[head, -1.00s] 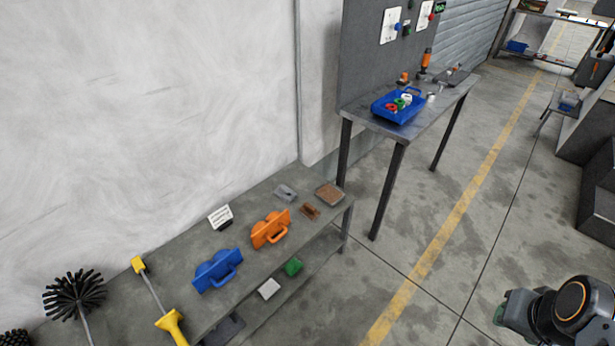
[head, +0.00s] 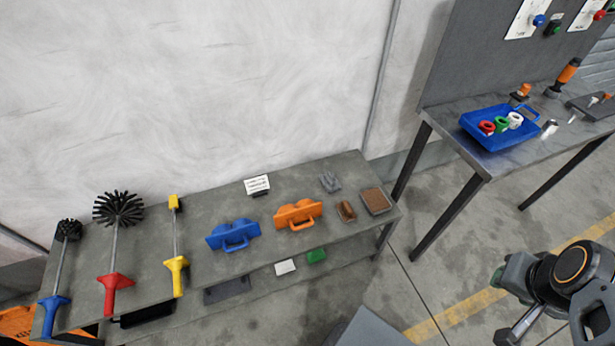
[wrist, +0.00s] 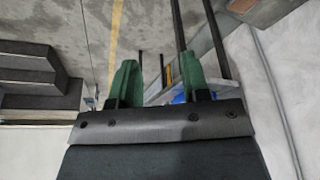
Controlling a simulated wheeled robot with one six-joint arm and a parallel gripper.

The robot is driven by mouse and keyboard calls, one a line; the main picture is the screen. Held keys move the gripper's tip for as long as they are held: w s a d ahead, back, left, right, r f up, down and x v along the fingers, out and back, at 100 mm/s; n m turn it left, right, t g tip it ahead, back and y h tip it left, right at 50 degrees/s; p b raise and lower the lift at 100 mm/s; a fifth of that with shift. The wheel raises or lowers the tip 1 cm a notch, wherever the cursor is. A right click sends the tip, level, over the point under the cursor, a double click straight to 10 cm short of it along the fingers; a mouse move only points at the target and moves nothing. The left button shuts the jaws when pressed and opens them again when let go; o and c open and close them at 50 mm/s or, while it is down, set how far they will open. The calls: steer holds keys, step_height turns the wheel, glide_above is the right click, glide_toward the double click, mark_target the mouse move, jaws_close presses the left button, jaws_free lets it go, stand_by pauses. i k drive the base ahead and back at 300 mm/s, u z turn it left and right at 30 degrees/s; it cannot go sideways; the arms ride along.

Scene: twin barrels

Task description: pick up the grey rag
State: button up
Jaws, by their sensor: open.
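A small crumpled grey rag (head: 330,181) lies on the bench top (head: 215,282), toward its right end and near the back. It is behind a brown block (head: 346,211) and to the right of an orange double-humped holder with a handle (head: 298,214). My gripper (wrist: 157,62) shows in the wrist view with its two green fingers apart and nothing between them. It is well away from the rag, and the rag does not show in the wrist view.
A brown-filled tray (head: 376,201), a blue holder (head: 233,234), a white card (head: 257,185) and several brushes share the bench. A lower shelf holds a green block (head: 316,256). A taller table with a blue bin (head: 498,128) stands right. Open floor (head: 440,262) lies between.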

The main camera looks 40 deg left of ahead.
mark_target(331, 183)
steer(key=u, duration=1.05)
steer(key=i, duration=0.9)
steer(key=u, duration=0.9)
